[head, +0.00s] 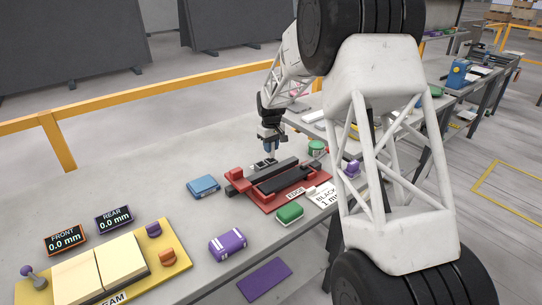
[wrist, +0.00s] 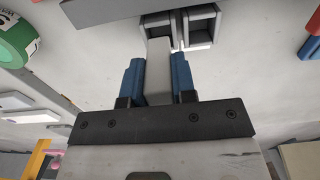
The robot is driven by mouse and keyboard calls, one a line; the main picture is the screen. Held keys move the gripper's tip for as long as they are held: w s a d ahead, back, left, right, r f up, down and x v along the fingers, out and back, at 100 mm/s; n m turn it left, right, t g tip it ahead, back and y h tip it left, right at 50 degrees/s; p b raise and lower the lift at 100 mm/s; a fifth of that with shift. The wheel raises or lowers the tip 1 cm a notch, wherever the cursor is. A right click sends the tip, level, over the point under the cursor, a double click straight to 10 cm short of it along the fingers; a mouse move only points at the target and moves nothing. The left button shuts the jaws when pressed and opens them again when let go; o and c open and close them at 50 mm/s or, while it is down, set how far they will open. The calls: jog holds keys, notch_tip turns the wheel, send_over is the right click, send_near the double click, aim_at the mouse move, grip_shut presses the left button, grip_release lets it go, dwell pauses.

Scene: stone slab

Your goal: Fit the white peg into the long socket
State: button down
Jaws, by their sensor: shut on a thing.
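My gripper (wrist: 158,80) has blue fingers and is shut on the white peg (wrist: 158,68), which sticks out beyond the fingertips. In the wrist view two square grey sockets stand side by side: a left socket (wrist: 154,16) and a right socket (wrist: 213,24). The peg's far end overlaps the left socket's opening; I cannot tell whether it is in it or only in front of it. I cannot tell which socket is the long one. In the head view my gripper (head: 269,147) is just above the small dark sockets (head: 263,163), and the peg cannot be made out there.
A red fixture (head: 262,195) with black bars lies close in front of my gripper. Blue (head: 204,186), green (head: 289,212) and purple (head: 228,244) blocks lie around it. A green roll (wrist: 14,42) is at the left in the wrist view. The slab's back left is clear.

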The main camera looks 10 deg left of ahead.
aim_at(271, 155)
jog(key=shift+f, duration=0.2)
jog(key=shift+f, duration=1.8)
jog(key=shift+f, duration=0.15)
jog(key=c, duration=0.9)
grip_release()
notch_tip(271, 155, up, 12)
jog(key=shift+r, duration=0.15)
